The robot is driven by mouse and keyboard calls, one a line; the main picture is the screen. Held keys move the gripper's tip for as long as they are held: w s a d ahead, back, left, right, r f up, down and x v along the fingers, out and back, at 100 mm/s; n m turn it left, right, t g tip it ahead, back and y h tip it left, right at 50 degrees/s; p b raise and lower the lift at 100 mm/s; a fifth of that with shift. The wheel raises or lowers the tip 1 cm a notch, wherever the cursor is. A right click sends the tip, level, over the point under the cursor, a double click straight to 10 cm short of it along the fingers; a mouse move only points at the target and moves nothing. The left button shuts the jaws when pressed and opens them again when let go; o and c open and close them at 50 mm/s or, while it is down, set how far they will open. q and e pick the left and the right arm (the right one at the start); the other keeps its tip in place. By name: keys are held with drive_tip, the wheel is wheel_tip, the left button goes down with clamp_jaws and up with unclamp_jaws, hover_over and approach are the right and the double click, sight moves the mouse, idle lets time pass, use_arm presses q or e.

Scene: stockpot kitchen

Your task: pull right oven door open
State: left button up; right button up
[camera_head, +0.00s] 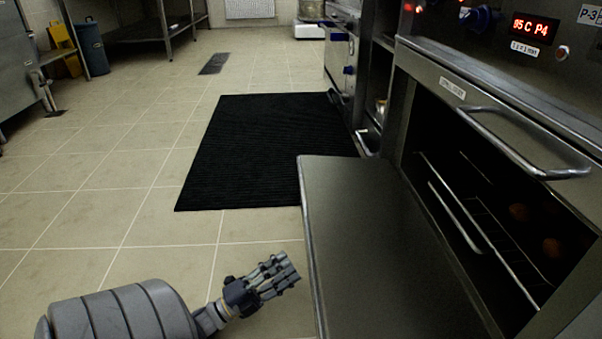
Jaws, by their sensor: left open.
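The oven (440,110) stands at the right. Its dark cavity is open, showing wire racks (490,235) and a few round brownish items (519,212) inside. A flat grey door panel (370,240) extends from the oven front toward the left, lowered and wide open. A curved metal bar handle (520,148) sits at the top of the opening. My left gripper (284,271) is open and empty, over the floor just left of the door panel's edge, apart from it as far as I can tell. My right gripper is not in view.
A black ribbed mat (268,150) lies on the tiled floor beyond the door. Control knobs and a red display (535,27) are above the oven. A blue bin (92,48) and steel table stand far left. The left floor is clear.

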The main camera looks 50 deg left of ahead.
use_arm(q)
drive_tip(key=v, duration=0.2)
drive_tip(key=shift+s, duration=0.25)
idle(0.4)
